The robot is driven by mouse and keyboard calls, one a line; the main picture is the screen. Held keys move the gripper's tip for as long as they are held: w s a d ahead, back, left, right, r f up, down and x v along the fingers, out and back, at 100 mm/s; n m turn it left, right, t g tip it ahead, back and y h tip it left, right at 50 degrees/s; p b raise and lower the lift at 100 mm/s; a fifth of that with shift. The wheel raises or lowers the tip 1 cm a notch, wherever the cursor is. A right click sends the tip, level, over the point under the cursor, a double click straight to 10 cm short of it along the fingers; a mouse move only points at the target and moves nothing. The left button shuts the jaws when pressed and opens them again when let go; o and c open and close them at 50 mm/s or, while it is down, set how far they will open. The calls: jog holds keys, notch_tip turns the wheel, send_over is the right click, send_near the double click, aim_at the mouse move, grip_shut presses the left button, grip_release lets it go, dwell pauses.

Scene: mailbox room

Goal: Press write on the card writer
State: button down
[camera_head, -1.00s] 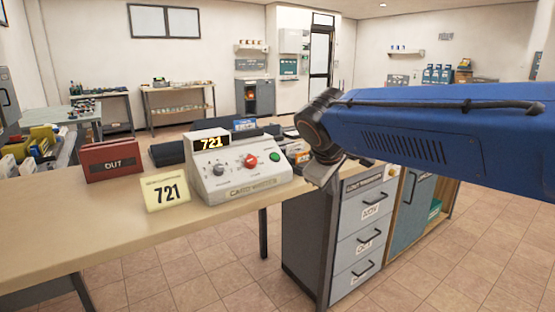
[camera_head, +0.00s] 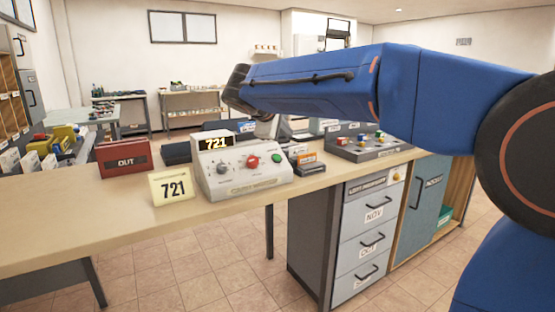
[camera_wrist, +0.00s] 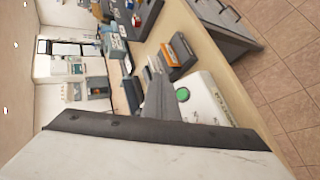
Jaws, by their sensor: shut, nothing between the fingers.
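The card writer (camera_head: 243,181) is a cream box on the counter. Its raised display reads 721, and its sloping face carries a grey knob (camera_head: 222,168), a red knob (camera_head: 252,162) and a green button (camera_head: 277,157). In the head view my blue arm reaches over the counter's back, its wrist end above and behind the writer; the gripper's fingers cannot be made out there. In the wrist view my gripper (camera_wrist: 161,98) is shut and empty. The green button (camera_wrist: 182,95) shows just beside the fingertips, apparently apart from them. Most of the writer's face is hidden there.
A yellow 721 card (camera_head: 173,187) and a red OUT box (camera_head: 124,157) stand left of the writer. Drawers (camera_head: 373,215) are below. The counter's front left is clear.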

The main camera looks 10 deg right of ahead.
aim_at(277, 158)
jog(key=shift+f, duration=0.1)
jog(key=shift+w+a+f, duration=0.25)
jog(key=shift+w+f, duration=0.55)
jog(key=shift+f, duration=0.4)
jog(key=shift+w+a+f, duration=0.25)
jog(key=shift+w+f, duration=0.5)
jog(key=shift+f, duration=0.4)
jog(key=shift+w+a+f, duration=0.25)
jog(key=shift+w+f, duration=0.55)
jog(key=shift+f, duration=0.4)
jog(key=shift+f, duration=0.15)
jog(key=shift+w+a+f, duration=0.1)
jog(key=shift+w+f, duration=0.1)
jog(key=shift+w+f, duration=0.2)
jog(key=shift+f, duration=0.1)
dwell(0.5)
jog(key=shift+r, duration=0.1)
jog(key=shift+s+r, duration=0.4)
jog(key=shift+r, duration=0.15)
jog(key=shift+s+r, duration=0.1)
dwell(0.4)
